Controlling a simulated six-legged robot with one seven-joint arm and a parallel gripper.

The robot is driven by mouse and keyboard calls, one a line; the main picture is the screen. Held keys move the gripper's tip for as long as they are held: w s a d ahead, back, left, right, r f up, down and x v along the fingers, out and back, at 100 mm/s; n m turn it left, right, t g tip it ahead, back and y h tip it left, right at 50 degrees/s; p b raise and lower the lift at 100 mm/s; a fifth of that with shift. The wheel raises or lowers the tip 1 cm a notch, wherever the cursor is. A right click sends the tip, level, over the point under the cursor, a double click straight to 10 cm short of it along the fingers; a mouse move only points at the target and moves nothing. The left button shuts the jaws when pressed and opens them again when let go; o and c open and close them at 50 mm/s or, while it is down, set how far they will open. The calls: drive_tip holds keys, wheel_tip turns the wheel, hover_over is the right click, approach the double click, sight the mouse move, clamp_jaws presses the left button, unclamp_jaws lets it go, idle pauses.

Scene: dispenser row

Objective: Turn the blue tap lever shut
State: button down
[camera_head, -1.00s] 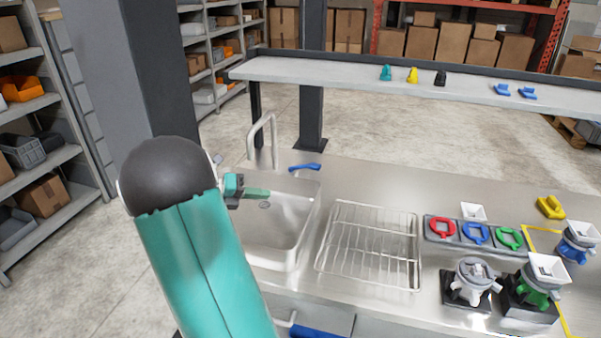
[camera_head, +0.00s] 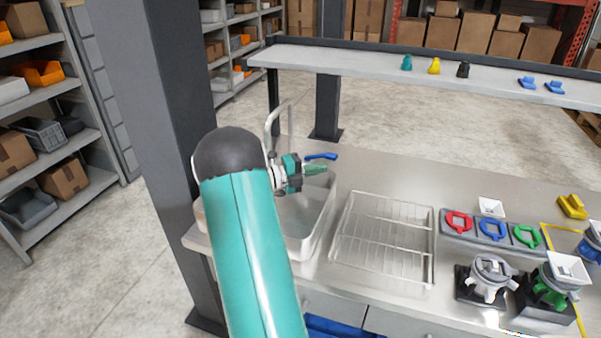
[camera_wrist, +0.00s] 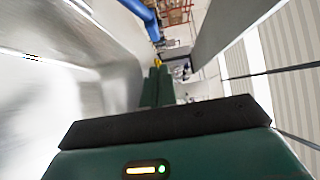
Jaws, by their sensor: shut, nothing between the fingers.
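The blue tap lever (camera_head: 322,156) lies at the back edge of the sink, right of the curved grey spout (camera_head: 272,125). My gripper (camera_head: 325,168) is over the sink, its green fingers pointing right, close in front of and just below the lever in the picture. Whether they touch cannot be told. In the wrist view the fingers of my gripper (camera_wrist: 157,72) are together with nothing between them. The blue lever (camera_wrist: 142,12) shows beyond them at the top, apart from the fingertips in the picture. My arm hides part of the sink.
The steel sink (camera_head: 322,228) is below my gripper. A wire rack (camera_head: 383,240) lies right of it, then a tray with red, blue and green rings (camera_head: 492,230) and several dispensers (camera_head: 488,280). A raised shelf (camera_head: 400,75) runs behind. A dark column (camera_head: 160,130) stands left.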

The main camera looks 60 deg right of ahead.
sight(329, 157)
drive_tip(key=shift+w+d, duration=0.2)
drive_tip(key=shift+d, duration=1.6)
drive_tip(key=shift+s+d+r+n+t+h, duration=0.1)
drive_tip(key=shift+s+d+n+t+h, duration=0.05)
drive_tip(key=shift+d+n+t+h, duration=0.3)
drive_tip(key=shift+s+d+r+n+t+h, duration=0.1)
drive_tip(key=shift+d+n+t+h, duration=0.25)
drive_tip(key=shift+d+t, duration=0.15)
drive_tip(key=shift+a, duration=0.1)
